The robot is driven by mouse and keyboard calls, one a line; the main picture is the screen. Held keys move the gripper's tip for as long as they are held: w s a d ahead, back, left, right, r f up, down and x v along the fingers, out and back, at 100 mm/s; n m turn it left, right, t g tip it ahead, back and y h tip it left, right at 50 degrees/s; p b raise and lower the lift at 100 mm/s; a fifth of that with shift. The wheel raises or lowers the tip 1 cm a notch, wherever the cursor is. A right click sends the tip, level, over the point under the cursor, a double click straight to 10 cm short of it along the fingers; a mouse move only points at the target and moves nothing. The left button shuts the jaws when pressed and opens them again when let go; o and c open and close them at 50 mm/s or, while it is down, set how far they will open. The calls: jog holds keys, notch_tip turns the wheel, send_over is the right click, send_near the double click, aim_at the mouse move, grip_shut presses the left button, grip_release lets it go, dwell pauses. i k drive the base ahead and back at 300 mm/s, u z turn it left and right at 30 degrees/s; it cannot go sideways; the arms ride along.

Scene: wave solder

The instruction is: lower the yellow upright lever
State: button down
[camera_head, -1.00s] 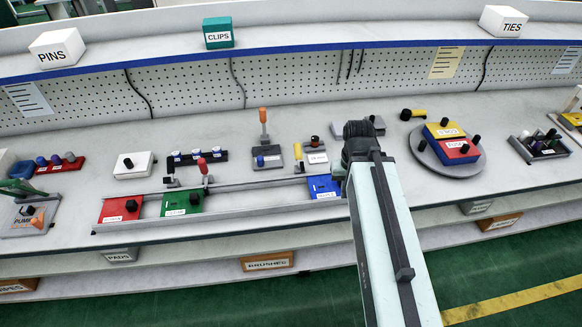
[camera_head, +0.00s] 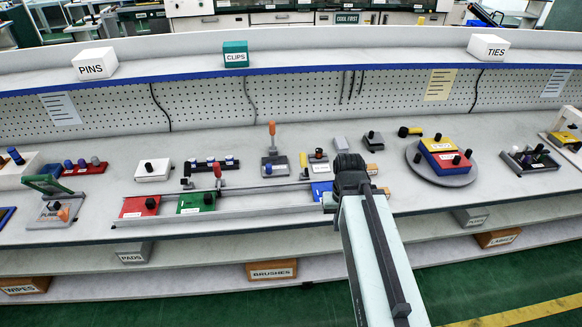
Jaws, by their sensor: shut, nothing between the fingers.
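The yellow lever (camera_head: 303,161) stands upright at the left side of a small grey unit (camera_head: 319,170) with a dark knob and a white label, near the middle of the bench. My gripper (camera_head: 350,163) is dark, at the far end of my pale arm, to the right of the lever and apart from it in the picture. It is shut and holds nothing; its fingertips are hard to make out from behind.
An orange-handled lever (camera_head: 272,135) stands just left. In front runs a rail with red (camera_head: 139,207), green (camera_head: 196,203) and blue (camera_head: 321,189) blocks; my arm partly covers the blue one. A round turntable (camera_head: 442,177) is at right. A shelf (camera_head: 290,63) overhangs behind.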

aim_at(302, 155)
jog(key=u, duration=0.1)
jog(key=i, duration=0.5)
jog(key=u, duration=1.7)
jog(key=k, duration=0.5)
jog(key=u, duration=0.2)
jog(key=i, duration=0.5)
